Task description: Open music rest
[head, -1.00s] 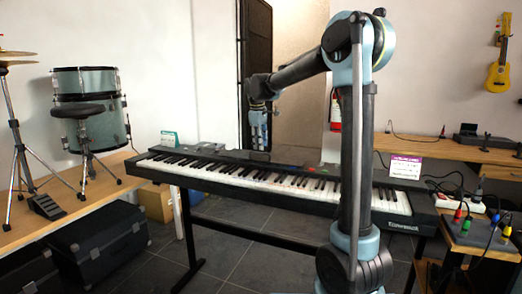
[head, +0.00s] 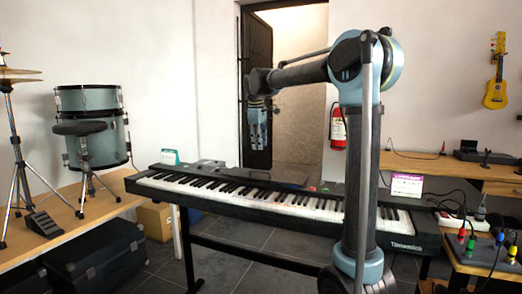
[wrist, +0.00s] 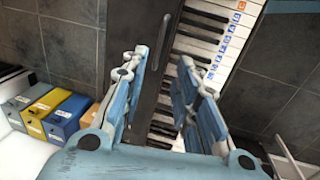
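A long black digital piano (head: 409,240) stands on a dark stand across the middle of the head view. The music rest looks like the dark flat panel (head: 270,181) on the piano's top, behind the keys; its exact outline is hard to tell. My gripper (head: 257,148) hangs pointing down above the back of the piano, apart from it in the head view. In the wrist view my gripper (wrist: 160,65) is open, its two blue fingers apart with nothing between them. The piano's dark top (wrist: 152,50) and its keys show between and beyond the fingers; the fingers hide part of it.
A drum set (head: 88,102) stands on a wooden bench at left. A desk with cables and a small box with coloured plugs (head: 478,250) is at right. A purple sign (head: 407,185) and a green sign (head: 170,157) stand by the piano's ends. Boxes (wrist: 45,110) lie on the floor.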

